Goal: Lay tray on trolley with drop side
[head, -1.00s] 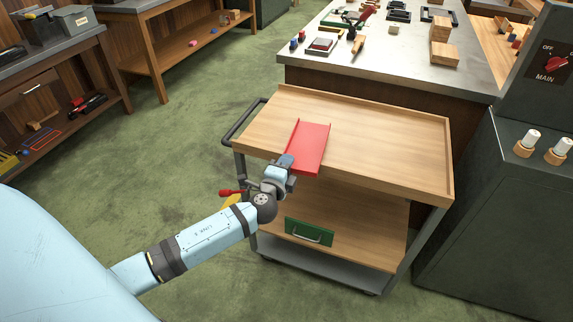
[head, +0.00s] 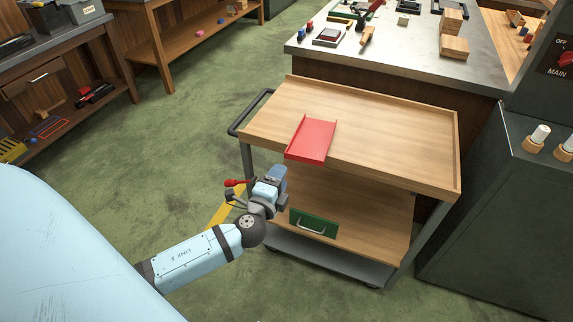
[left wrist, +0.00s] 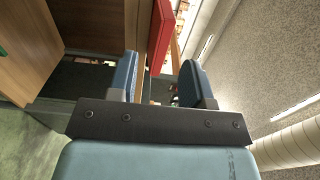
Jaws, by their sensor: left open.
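The red tray (head: 312,140) lies on the wooden top of the trolley (head: 390,130), towards its left part. Its near end reaches the trolley top's front edge; I cannot tell if it overhangs. My left gripper (head: 277,174) is open and empty, in front of and below the tray's near end, apart from it. In the left wrist view the fingers (left wrist: 158,82) stand spread, with the red tray (left wrist: 160,35) beyond them. Raised rims show along the trolley top's back and right side. My right gripper is not in view.
A red-knobbed lever (head: 236,183) and a yellow piece (head: 225,208) are close beside my left gripper. A green panel with a handle (head: 313,226) is at the lower shelf. A workbench (head: 400,50) stands behind, a grey cabinet (head: 500,220) at right. Green floor is clear at left.

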